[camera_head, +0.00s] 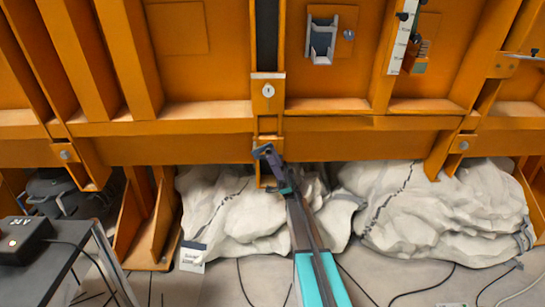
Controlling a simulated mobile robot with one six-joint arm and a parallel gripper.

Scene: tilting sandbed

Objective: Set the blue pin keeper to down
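A small dark blue piece (261,151), apparently the blue pin keeper, shows at the lower middle of the orange frame, just below the crossbeam. It looks tilted, with its left end a little lower. My arm reaches up from the bottom of the picture, and my gripper (272,160) is right at this piece, overlapping its right side in the picture. The fingers are too small and too much overlapped to tell whether they touch or grip it. Part of the piece is hidden behind my gripper.
The orange steel frame (190,150) fills the upper view, with a round-marked plate (268,90) above the keeper. White sacks (430,210) lie under the frame on both sides of my arm. A black 24 V box (25,240) stands on a table at left. Cables cross the floor.

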